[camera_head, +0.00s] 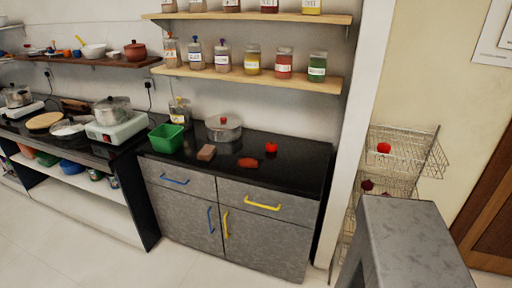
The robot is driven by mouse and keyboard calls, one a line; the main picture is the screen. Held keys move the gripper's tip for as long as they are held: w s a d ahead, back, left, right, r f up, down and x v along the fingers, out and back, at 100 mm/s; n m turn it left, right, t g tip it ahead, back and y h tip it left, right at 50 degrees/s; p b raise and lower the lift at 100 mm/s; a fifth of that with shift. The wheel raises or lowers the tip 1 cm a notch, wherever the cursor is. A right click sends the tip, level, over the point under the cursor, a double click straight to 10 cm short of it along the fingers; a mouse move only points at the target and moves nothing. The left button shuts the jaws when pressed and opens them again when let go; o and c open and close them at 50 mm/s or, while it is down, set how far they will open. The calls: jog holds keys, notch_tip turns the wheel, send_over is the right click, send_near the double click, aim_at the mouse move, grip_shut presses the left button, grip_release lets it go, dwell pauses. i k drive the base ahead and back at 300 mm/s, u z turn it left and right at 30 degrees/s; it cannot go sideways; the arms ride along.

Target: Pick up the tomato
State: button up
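A small round red thing (271,147), which looks like a tomato, sits on the black countertop (300,160) near its right part. Another red round thing (384,147), also tomato-like, lies in the top wire basket of the rack (405,165) at the right. It is too small to tell surely which one is a tomato. My gripper is not in view.
A grey-topped stand (410,225) is in front of the rack. Floor is clear before the cabinet.

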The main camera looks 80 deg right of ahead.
aim_at(271, 146)
jog(key=i, duration=1.25)
jog(key=z, duration=4.95)
jog(key=i, duration=0.15)
jog(key=u, duration=2.95)
jog(key=i, duration=0.6)
jog(key=z, duration=0.05)
